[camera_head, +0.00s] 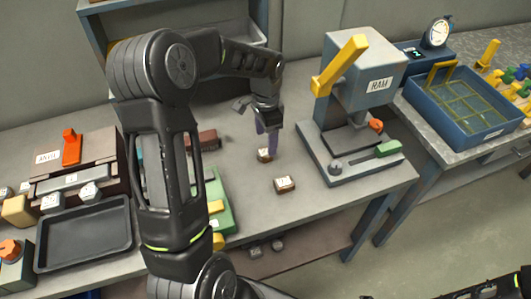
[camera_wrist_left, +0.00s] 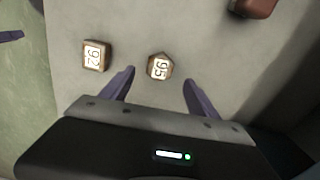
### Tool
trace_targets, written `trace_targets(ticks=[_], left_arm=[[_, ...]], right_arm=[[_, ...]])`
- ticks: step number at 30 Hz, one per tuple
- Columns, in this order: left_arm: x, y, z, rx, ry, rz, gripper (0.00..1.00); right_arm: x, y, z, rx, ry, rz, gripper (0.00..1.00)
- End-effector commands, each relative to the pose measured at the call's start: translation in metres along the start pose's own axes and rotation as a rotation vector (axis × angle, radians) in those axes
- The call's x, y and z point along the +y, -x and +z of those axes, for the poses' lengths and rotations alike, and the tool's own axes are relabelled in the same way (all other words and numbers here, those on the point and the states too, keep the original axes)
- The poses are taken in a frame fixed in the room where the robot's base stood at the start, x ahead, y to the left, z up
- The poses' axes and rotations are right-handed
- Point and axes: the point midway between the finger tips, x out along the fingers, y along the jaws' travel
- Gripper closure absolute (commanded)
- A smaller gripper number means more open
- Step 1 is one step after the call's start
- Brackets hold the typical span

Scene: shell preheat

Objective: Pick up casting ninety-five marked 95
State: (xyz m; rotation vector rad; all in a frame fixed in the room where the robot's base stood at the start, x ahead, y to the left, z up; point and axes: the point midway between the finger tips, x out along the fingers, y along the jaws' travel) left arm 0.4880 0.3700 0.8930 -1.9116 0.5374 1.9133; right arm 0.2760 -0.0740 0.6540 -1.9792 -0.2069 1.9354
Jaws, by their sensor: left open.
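Casting 95 (camera_wrist_left: 160,67) is a small brown block with a white face marked 95. It lies on the grey bench and shows in the head view (camera_head: 264,155) just below my left gripper (camera_head: 266,144). In the left wrist view my left gripper (camera_wrist_left: 159,78) is open. Its two purple fingers are apart, and the casting appears in the gap near the fingertips. I cannot tell how far above the bench the fingers are. My right gripper does not show.
Casting 92 (camera_wrist_left: 96,55) lies close by, also in the head view (camera_head: 285,184). A reddish-brown block (camera_head: 203,141) lies left of the gripper. The RAM press (camera_head: 362,75) stands to the right. A dark empty tray (camera_head: 84,236) sits at left. Bare bench lies around the castings.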

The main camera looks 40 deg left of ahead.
Motion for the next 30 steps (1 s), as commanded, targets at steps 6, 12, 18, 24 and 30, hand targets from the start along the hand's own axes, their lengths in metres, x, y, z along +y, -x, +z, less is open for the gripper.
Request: trace_targets(ticks=[6, 12, 18, 24, 30], left_arm=[[0.0, -0.006, 0.0, 0.001, 0.0, -0.001, 0.3], [0.0, -0.008, 0.001, -0.001, 0.0, 0.0, 0.3], [0.001, -0.031, 0.003, -0.003, 0.001, 0.004, 0.3], [0.001, -0.056, 0.002, -0.001, 0.001, 0.001, 0.3], [0.0, -0.058, 0.002, 0.0, 0.001, -0.001, 0.3]], right_arm=[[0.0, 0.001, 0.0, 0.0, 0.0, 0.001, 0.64], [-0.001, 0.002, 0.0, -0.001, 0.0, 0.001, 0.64], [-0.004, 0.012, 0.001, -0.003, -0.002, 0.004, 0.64], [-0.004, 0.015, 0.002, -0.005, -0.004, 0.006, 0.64], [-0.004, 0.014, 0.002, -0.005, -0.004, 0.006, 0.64]])
